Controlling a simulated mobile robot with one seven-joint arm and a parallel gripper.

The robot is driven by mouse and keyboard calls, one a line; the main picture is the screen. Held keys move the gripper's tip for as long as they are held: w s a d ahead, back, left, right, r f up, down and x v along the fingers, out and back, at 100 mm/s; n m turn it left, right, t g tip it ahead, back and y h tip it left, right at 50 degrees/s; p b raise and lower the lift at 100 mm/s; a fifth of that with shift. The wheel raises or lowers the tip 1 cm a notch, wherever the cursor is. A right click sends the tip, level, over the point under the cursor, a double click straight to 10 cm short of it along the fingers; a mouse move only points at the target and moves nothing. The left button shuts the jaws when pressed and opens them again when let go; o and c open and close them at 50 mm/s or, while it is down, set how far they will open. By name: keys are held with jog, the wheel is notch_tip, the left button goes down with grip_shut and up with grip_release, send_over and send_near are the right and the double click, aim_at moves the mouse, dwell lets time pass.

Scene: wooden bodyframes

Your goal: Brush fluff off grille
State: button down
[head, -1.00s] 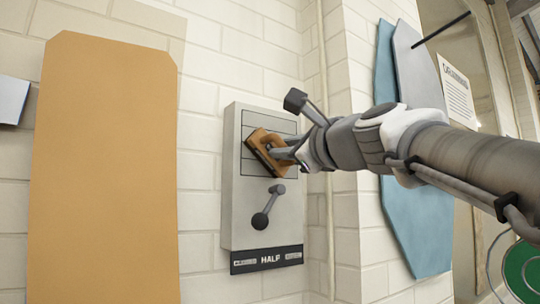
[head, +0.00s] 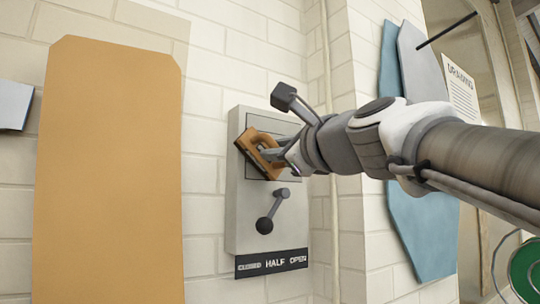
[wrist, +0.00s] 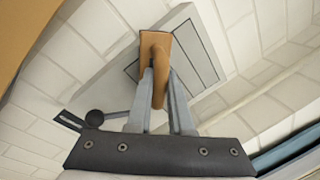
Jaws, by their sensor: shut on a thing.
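A grey wall box (head: 240,205) carries a slotted grille panel (head: 262,172) in its upper part; it also shows in the wrist view (wrist: 198,62). My gripper (head: 278,154) is shut on the handle of a brown wooden brush (head: 257,149). In the wrist view, both fingers (wrist: 160,92) close on the brush handle (wrist: 159,85). The brush is tilted in front of the grille's upper left; whether it touches cannot be told. The brush hides part of the grille. I cannot make out any fluff.
A grey lever with a dark knob (head: 264,225) sticks out below the grille, above a label strip (head: 271,263) reading "CLOSED HALF OPEN". A tan board (head: 105,170) hangs at left. Blue panels (head: 420,225) stand at right behind my arm. A pipe runs right of the box.

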jog(key=shift+d+r+v, duration=0.15)
jog(key=shift+v, duration=1.05)
jog(key=shift+d+r+v, duration=0.15)
jog(key=shift+v, duration=1)
jog(key=v, duration=0.2)
jog(key=shift+s+d+r+b, duration=0.2)
jog(key=shift+s+d+b, duration=0.1)
jog(key=shift+d+b, duration=0.1)
jog(key=shift+w, duration=0.1)
jog(key=a+f+x, duration=0.1)
jog(key=x, duration=0.5)
jog(key=shift+a+p, duration=0.15)
jog(key=shift+p, duration=0.2)
jog(key=shift+x, duration=1.2)
